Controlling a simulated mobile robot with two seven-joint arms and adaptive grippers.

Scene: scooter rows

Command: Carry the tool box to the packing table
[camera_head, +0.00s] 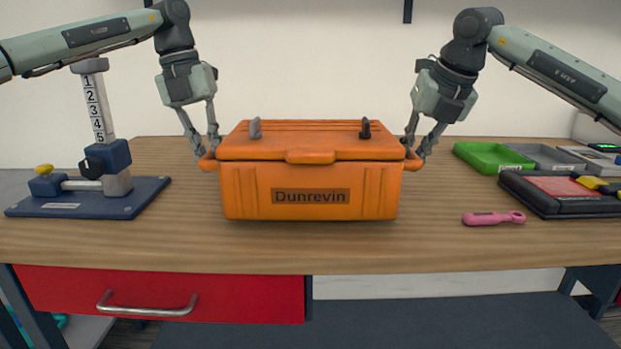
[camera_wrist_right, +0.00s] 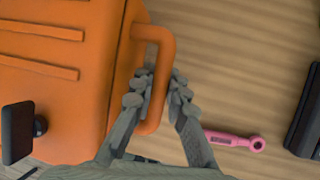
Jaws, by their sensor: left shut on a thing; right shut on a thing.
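The orange tool box (camera_head: 310,178), labelled "Dunrevin", is level at the middle of the wooden table (camera_head: 460,245); whether its base touches the top I cannot tell. Its lid is shut. My left gripper (camera_head: 208,148) is shut on the handle at the box's left end. My right gripper (camera_head: 415,148) is shut on the handle at the right end. In the right wrist view my right gripper (camera_wrist_right: 158,95) has its fingers on either side of the orange handle bar (camera_wrist_right: 155,35), beside the box (camera_wrist_right: 65,65). I cannot tell whether this table is the packing table.
A blue stand with a numbered column (camera_head: 98,115) is on the left. A pink wrench-like tool (camera_head: 493,218), a green tray (camera_head: 492,157), a grey tray (camera_head: 548,157) and a black case (camera_head: 560,205) lie on the right. A red drawer (camera_head: 160,292) hangs under the front edge.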

